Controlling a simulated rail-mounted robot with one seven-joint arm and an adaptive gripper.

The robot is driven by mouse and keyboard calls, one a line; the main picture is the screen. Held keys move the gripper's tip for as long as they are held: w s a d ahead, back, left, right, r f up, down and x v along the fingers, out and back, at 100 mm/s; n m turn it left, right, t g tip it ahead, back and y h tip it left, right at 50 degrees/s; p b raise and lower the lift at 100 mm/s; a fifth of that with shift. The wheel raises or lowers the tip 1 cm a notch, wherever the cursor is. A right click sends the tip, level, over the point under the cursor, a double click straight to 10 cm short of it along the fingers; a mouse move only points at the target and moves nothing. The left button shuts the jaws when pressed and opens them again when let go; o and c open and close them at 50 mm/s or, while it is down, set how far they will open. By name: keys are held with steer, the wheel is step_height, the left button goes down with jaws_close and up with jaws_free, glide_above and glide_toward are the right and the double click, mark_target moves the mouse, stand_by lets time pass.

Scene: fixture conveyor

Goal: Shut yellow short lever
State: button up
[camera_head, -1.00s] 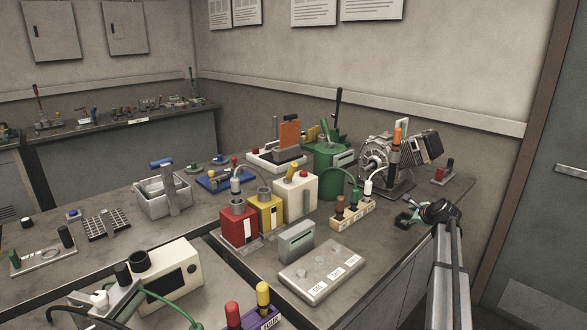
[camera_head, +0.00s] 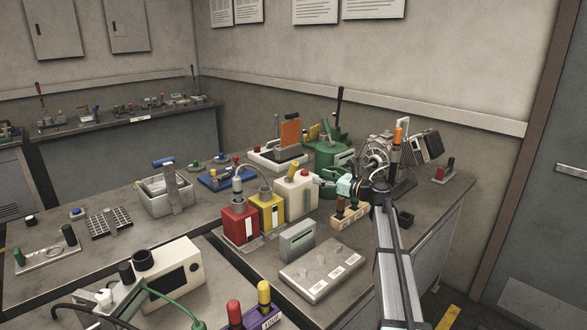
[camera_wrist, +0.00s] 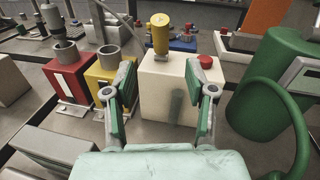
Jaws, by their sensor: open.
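A short yellow cylindrical lever (camera_wrist: 160,34) stands upright on top of a cream box (camera_wrist: 160,88), beside a red button (camera_wrist: 205,61). In the head view the yellow lever (camera_head: 291,172) appears small on the cream box (camera_head: 294,195). My gripper (camera_wrist: 166,85) is open and empty, its fingers spread in front of the cream box, with the lever beyond and above them. In the head view my gripper (camera_head: 330,182) is just right of the box; whether it touches the box cannot be told.
A yellow block (camera_wrist: 112,73) and a red block (camera_wrist: 70,77) with metal cylinders stand left of the box. A green drum with a curved handle (camera_wrist: 270,78) stands close on the right. A grey panel (camera_head: 320,273) lies nearer the front.

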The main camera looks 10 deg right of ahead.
mark_target(294, 168)
steer(key=p+x, duration=0.2)
steer(key=x, duration=1.1)
steer(key=shift+w+a, duration=0.15)
steer(key=shift+c, duration=0.4)
steer(key=shift+p, duration=0.3)
jaws_close()
